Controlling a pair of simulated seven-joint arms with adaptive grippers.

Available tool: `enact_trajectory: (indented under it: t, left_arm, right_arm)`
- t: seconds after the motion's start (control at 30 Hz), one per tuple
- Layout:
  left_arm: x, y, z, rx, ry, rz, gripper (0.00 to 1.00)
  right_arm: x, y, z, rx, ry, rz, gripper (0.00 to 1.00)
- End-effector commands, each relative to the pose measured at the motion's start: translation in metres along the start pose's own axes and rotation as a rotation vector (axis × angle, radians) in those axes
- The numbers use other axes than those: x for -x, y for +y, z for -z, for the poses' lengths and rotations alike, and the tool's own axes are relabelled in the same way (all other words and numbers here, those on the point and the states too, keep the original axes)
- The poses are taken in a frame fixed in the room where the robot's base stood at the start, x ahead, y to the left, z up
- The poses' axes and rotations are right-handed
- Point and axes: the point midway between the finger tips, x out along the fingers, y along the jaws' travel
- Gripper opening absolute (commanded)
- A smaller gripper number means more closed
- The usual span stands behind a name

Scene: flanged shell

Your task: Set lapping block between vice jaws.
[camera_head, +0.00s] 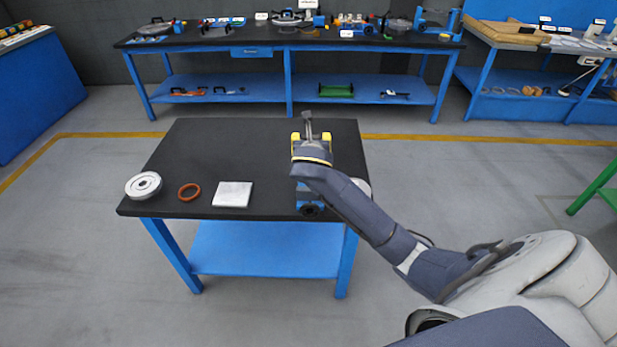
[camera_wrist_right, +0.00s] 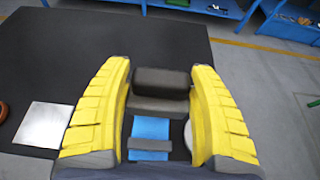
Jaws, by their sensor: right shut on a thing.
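My right gripper (camera_head: 311,138) comes down over the right side of the table. In the right wrist view its yellow fingers (camera_wrist_right: 161,75) are shut on a dark grey block (camera_wrist_right: 162,82), which I take for the lapping block. Whether the block touches the jaws I cannot tell. My left gripper is not in view.
On the black tabletop (camera_head: 220,150) lie a silver flanged disc (camera_head: 143,185), an orange-brown ring (camera_head: 189,192) and a silver square plate (camera_head: 233,195). A pale round thing (camera_wrist_right: 188,135) sits right of the vice. The table's back left is clear. Loaded benches stand behind.

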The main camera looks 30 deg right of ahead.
Motion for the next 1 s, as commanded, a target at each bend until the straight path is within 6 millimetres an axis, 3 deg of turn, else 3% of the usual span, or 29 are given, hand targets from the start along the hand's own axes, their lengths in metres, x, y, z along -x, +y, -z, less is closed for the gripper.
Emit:
enact_trajectory:
  t: [0.2, 0.4, 0.77, 1.0]
  left_arm:
    - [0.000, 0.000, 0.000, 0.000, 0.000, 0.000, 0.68]
    - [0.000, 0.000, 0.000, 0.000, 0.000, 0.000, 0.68]
    - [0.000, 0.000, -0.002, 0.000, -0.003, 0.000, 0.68]
    - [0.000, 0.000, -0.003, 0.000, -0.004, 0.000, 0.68]
  right_arm:
    - [-0.019, -0.001, 0.045, 0.003, 0.002, 0.002, 0.19]
    - [-0.031, 0.000, 0.074, 0.001, 0.000, 0.001, 0.19]
    - [-0.038, 0.001, 0.090, -0.001, -0.002, 0.000, 0.19]
    - [-0.048, 0.001, 0.115, 0.001, 0.001, 0.002, 0.19]
